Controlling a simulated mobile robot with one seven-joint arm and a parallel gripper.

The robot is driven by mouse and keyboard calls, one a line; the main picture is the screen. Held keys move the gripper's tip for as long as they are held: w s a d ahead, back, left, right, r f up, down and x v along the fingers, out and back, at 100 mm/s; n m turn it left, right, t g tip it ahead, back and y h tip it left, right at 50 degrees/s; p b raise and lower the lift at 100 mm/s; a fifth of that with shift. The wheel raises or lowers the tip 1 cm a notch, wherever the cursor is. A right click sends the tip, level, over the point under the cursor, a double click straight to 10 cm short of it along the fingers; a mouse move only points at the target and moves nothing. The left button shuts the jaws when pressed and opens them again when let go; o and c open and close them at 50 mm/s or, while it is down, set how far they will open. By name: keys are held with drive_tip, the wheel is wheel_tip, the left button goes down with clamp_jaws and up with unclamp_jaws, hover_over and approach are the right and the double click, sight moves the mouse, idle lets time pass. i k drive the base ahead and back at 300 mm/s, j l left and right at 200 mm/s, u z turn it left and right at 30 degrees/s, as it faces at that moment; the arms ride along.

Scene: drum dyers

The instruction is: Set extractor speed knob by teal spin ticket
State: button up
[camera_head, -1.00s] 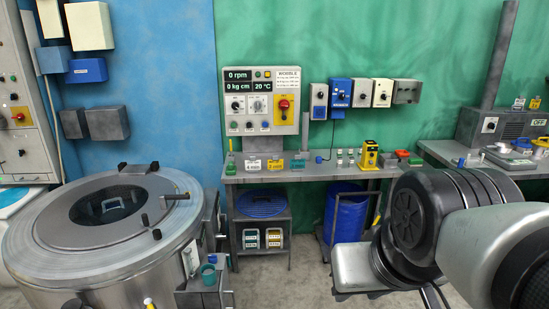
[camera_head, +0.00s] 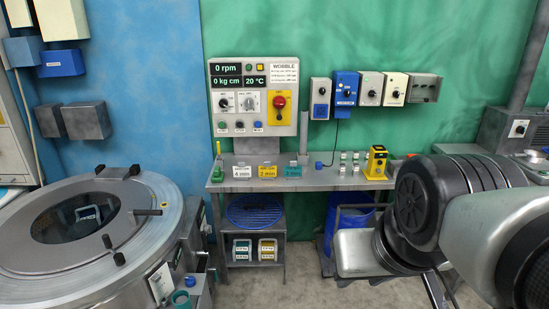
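The control panel (camera_head: 253,97) on the wall has two dials side by side: a dark knob on the left (camera_head: 224,102) and a light knob on the right (camera_head: 250,101). Their labels are too small to read surely, so I cannot tell which one sets the speed. The display reads 0 rpm, 0 kg cm and 20 °C. A teal ticket (camera_head: 292,171) stands on the bench below, right of a yellow ticket (camera_head: 267,172) and a white one (camera_head: 241,172). The teal ticket's print is blurred. My arm fills the lower right; my gripper does not show.
The steel drum machine (camera_head: 65,270) with a round glass lid stands at left. The bench (camera_head: 325,182) carries a yellow device (camera_head: 376,163) and small pots. A red knob (camera_head: 280,102) on yellow sits on the panel. Wall boxes (camera_head: 345,89) hang right of it. Open floor lies in front.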

sight(223, 103)
drive_tip(key=i+l, duration=0.15)
drive_tip(key=i, duration=0.65)
drive_tip(key=i+l, duration=0.15)
drive_tip(key=i, duration=0.65)
drive_tip(key=i+l+u, duration=0.2)
drive_tip(key=i+u, duration=0.15)
drive_tip(key=i, duration=0.15)
drive_tip(key=i+l+u, duration=0.3)
drive_tip(key=i, duration=0.2)
drive_tip(key=u, duration=1.1)
